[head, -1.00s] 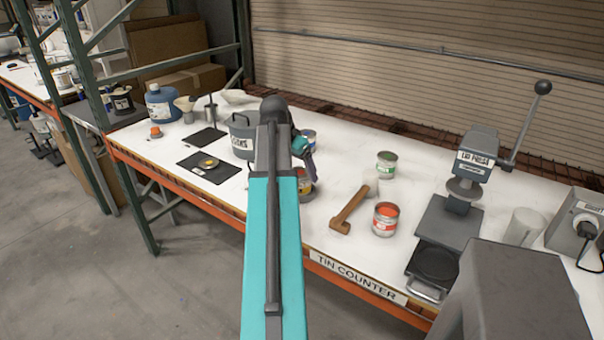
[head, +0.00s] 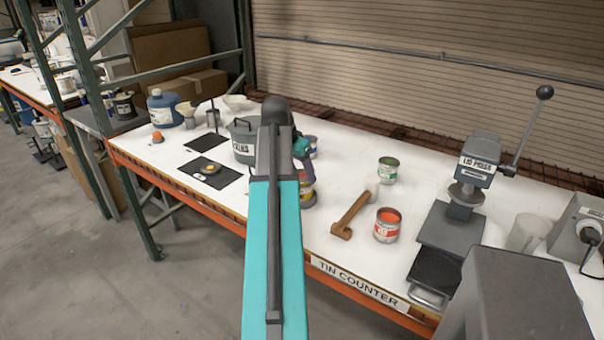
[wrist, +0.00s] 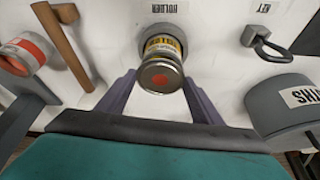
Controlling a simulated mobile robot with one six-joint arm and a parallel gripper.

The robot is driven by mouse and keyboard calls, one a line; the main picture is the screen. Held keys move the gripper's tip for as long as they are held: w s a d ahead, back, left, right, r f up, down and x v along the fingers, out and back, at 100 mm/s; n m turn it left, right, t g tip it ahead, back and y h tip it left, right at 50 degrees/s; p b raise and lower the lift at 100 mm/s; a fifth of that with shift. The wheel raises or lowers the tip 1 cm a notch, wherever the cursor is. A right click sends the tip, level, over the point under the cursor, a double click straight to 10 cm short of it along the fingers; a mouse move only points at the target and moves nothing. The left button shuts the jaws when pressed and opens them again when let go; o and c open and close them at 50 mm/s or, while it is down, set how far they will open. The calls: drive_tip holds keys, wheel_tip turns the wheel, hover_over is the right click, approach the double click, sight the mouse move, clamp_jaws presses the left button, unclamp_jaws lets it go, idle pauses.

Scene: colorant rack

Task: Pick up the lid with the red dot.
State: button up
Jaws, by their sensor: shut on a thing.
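The lid with the red dot (wrist: 162,77) is a round metallic disc in the middle of the wrist view. It lies between the two purple fingers of my gripper (wrist: 161,82), which is shut on it. Directly behind it in that view is a tin with a yellow label (wrist: 163,45); I cannot tell whether lid and tin touch. In the head view the yellow-labelled tin (head: 307,190) shows partly to the right of my arm. The lid and fingertips are not clear there, as my arm covers much of that spot.
A lid press (head: 470,180) is farther right. A grey bucket (head: 243,148) and black mats (head: 228,179) are left.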

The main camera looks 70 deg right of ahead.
drive_tip(key=shift+r+b, duration=0.4)
drive_tip(key=shift+r, duration=0.8)
drive_tip(key=w+a+r+b, duration=0.1)
drive_tip(key=w+a+b, duration=0.1)
drive_tip(key=a, duration=1.3)
drive_tip(key=shift+w+a+r+b, duration=0.3)
drive_tip(key=shift+w+a+b, duration=0.1)
drive_tip(key=shift+b, duration=0.05)
drive_tip(key=shift+w, duration=0.1)
